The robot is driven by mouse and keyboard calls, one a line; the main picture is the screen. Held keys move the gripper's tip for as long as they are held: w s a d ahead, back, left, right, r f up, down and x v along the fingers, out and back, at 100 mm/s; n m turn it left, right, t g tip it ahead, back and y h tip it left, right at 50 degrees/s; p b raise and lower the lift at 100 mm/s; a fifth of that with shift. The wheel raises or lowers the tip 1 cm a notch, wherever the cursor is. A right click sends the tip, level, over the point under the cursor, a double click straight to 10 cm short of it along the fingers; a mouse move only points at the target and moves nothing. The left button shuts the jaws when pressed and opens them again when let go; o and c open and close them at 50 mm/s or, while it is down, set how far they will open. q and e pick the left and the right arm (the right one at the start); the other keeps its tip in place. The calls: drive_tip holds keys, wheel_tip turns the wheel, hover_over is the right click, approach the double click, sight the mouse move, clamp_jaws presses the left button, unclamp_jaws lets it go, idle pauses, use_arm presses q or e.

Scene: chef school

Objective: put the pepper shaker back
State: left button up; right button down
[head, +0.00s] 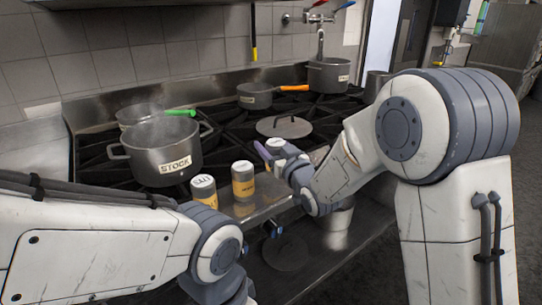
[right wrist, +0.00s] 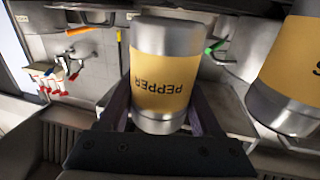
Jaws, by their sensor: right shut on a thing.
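The pepper shaker (right wrist: 163,75), a metal cylinder with a yellow PEPPER label, is between the fingers of my right gripper (right wrist: 163,118), which is shut on it. In the right wrist view its label reads upside down. In the head view only its pale top (head: 276,143) shows clearly by my right gripper (head: 274,155), over the front of the stove; my wrist hides the rest. My left arm comes in at lower left, but its gripper fingers do not show.
Two similar yellow-labelled shakers, one marked SALT (head: 204,188) and another (head: 243,181), stand on the stove's front ledge (head: 268,205). One large shaker (right wrist: 292,70) is close by in the right wrist view. A steaming STOCK pot (head: 163,152) stands behind; a lid (head: 284,126) lies on the burners.

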wheel_tip(320, 180, down, 3)
drive_tip(key=shift+r, duration=0.1)
drive_tip(key=shift+b, duration=0.3)
drive_tip(key=shift+c, duration=0.3)
unclamp_jaws()
